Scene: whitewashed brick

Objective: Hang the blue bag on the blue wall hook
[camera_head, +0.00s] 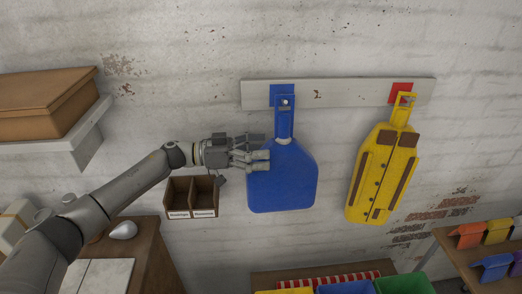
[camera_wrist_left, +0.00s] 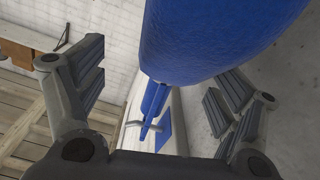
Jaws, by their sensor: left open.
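The blue bag (camera_head: 283,182) hangs upright against the wall, with its strap (camera_head: 285,122) reaching up to the blue wall hook (camera_head: 283,92) on the rail. The strap's top loop appears to be around the hook's peg. My left gripper (camera_head: 258,151) is open at the bag's upper left side. In the left wrist view the fingers are spread wide, with the blue bag (camera_wrist_left: 215,40) above and between them, apart from the finger pads. The strap also shows there (camera_wrist_left: 152,103), running to the blue hook plate (camera_wrist_left: 165,128). My right gripper is not in view.
A yellow bag (camera_head: 382,172) hangs on the red hook (camera_head: 401,91) to the right, on the same pale rail (camera_head: 340,93). A small wooden box (camera_head: 191,197) is below my left gripper. Bins stand below (camera_head: 405,283), and a shelf holds a brown box (camera_head: 45,103).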

